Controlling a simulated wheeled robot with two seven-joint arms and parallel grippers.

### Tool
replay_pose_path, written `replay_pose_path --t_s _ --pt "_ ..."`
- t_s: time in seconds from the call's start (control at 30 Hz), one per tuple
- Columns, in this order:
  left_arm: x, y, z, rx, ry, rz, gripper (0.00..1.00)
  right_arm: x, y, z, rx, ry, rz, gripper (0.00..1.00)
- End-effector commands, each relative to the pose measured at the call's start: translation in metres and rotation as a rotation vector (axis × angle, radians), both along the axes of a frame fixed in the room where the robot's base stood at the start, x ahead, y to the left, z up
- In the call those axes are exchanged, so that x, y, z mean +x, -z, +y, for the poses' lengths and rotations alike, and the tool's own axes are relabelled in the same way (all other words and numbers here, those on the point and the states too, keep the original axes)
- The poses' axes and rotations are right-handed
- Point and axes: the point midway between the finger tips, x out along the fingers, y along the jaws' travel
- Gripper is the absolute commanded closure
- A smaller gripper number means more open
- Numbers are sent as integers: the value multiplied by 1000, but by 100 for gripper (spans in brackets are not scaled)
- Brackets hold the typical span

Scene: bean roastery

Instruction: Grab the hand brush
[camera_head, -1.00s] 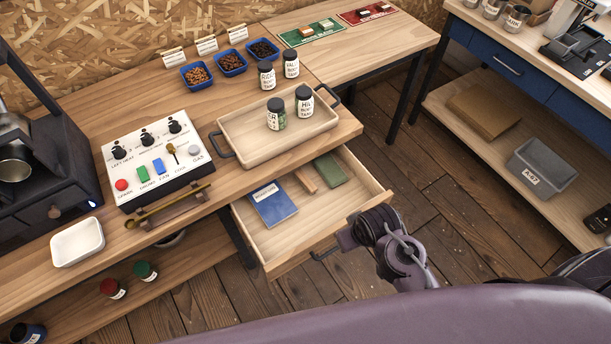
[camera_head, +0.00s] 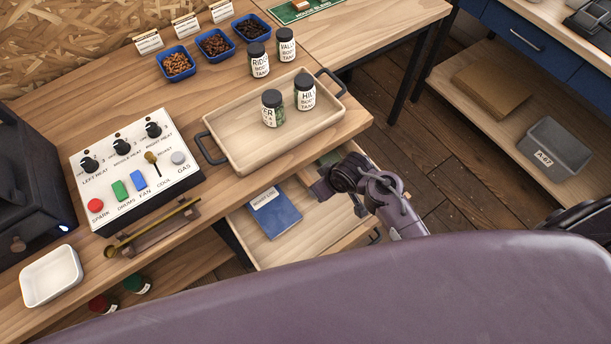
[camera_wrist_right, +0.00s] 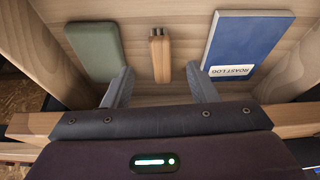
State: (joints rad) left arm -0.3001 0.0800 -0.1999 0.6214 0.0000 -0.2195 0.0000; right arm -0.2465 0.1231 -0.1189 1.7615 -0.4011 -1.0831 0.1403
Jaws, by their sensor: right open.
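The slim wooden piece (camera_wrist_right: 160,55), which I take to be the hand brush, lies in the open drawer between a green block and a blue book in the right wrist view. My right gripper (camera_wrist_right: 161,86) is open, with its two fingers either side of the wooden piece's line and nothing held. In the head view my right gripper (camera_head: 322,188) is over the open drawer (camera_head: 280,251) and hides the wooden piece. My left gripper is not in view.
The blue roast log book (camera_head: 273,212) lies left of my gripper in the drawer; the green block (camera_wrist_right: 94,51) is on the other side. A wooden tray (camera_head: 236,162) with two jars stands on the bench above. A control panel (camera_head: 160,181) is farther left.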

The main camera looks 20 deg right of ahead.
Motion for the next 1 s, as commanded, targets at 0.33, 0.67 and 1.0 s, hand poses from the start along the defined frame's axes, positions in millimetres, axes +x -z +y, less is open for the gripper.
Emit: replay_pose_path --t_s 0.33,0.67,1.0 --pt "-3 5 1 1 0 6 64 12 32 6 2 -3 1 47" --pt "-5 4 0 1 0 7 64 31 68 15 1 -1 2 47" --pt "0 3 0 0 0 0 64 33 74 16 2 -2 0 49"
